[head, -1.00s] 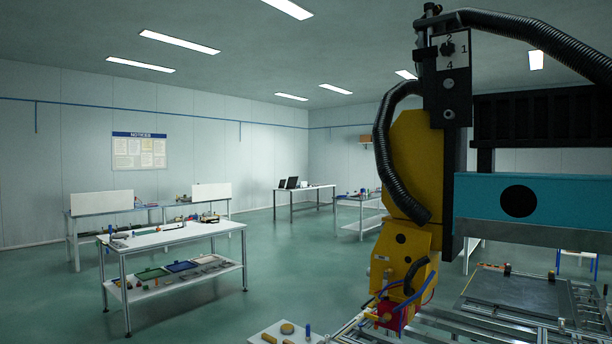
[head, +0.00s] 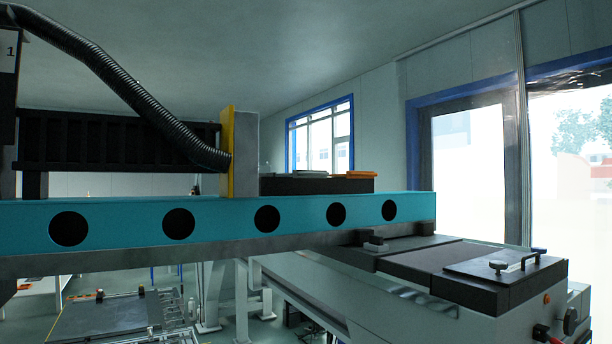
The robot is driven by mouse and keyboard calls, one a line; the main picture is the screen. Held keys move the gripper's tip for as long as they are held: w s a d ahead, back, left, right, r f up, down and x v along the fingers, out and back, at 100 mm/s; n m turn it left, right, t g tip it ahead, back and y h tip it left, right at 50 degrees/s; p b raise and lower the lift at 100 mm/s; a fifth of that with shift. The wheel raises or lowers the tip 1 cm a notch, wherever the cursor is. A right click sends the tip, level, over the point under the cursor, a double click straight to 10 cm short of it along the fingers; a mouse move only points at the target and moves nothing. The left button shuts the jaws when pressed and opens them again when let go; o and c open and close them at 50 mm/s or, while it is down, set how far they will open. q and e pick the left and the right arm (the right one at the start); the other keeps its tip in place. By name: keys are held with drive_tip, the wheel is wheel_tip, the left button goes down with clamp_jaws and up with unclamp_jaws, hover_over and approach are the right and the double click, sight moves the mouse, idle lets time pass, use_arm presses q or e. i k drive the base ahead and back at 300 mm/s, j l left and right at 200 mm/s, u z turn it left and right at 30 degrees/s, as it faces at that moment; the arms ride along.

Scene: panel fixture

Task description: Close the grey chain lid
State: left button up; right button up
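No part that I can name with certainty as the grey chain lid shows in the head view. A dark grey flat cover with a black handle (head: 505,264) lies on top of a machine bed at the right. A black ribbed hose (head: 120,75) runs down to a yellow-edged grey plate (head: 239,150) on the gantry, beside a long black slotted housing (head: 110,141). Neither of my grippers is in view.
A teal beam (head: 300,210) with round black holes crosses the view from the left edge past the middle. A flat dark grey plate (head: 105,318) lies on a metal frame at lower left. A large glass opening (head: 470,170) is at right.

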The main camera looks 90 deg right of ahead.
sight(296, 173)
drive_tip(key=z, duration=2.8)
